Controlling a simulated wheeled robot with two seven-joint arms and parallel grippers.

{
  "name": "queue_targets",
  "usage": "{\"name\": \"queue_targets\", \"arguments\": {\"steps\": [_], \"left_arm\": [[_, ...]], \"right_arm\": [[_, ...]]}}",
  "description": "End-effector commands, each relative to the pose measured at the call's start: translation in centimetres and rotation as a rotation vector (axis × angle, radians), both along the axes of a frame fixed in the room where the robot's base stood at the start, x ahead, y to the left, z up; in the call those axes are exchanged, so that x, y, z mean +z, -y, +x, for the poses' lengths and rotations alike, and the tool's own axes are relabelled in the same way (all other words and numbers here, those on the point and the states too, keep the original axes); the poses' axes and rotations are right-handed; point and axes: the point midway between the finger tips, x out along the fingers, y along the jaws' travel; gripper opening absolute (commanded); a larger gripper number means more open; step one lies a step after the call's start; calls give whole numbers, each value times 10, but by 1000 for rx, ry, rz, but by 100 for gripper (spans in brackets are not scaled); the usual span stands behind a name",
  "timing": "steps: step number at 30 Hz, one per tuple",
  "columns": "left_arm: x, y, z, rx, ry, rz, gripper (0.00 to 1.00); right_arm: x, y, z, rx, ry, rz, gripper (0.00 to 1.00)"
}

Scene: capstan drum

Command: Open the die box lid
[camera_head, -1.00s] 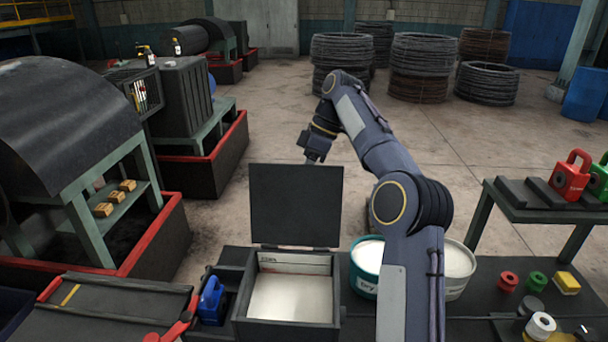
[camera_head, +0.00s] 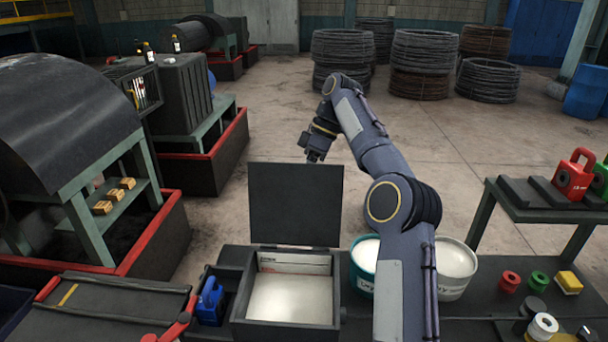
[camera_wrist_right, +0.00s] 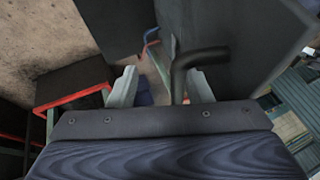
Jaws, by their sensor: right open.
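The die box (camera_head: 240,308) stands on the bench with its dark lid (camera_head: 295,205) raised upright at its back edge. The pale inside of the box shows. My right arm reaches over from the right, and its gripper (camera_head: 314,157) is just behind and above the lid's top edge. In the right wrist view my right gripper (camera_wrist_right: 161,88) has its two pale fingers spread apart. A dark bent handle (camera_wrist_right: 194,62) shows close to the right finger; I cannot tell whether they touch. My left gripper is not in view.
Two tubs (camera_head: 455,270) stand right of the box, partly behind my right arm. A blue jug (camera_head: 211,301) stands close to its left. A side table (camera_head: 540,208) holds a red padlock-shaped weight (camera_head: 573,176). Small coloured dies lie at the lower right.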

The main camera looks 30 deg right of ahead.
Motion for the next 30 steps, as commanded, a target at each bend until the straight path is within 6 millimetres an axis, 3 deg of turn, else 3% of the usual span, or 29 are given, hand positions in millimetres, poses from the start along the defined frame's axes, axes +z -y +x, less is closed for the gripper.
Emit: {"name": "queue_targets", "arguments": {"steps": [23, 30], "left_arm": [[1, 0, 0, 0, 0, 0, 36], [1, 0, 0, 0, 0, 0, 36]], "right_arm": [[3, 0, 1, -4, 14, -4, 34], [14, -1, -1, -1, 82, -58, 34]]}}
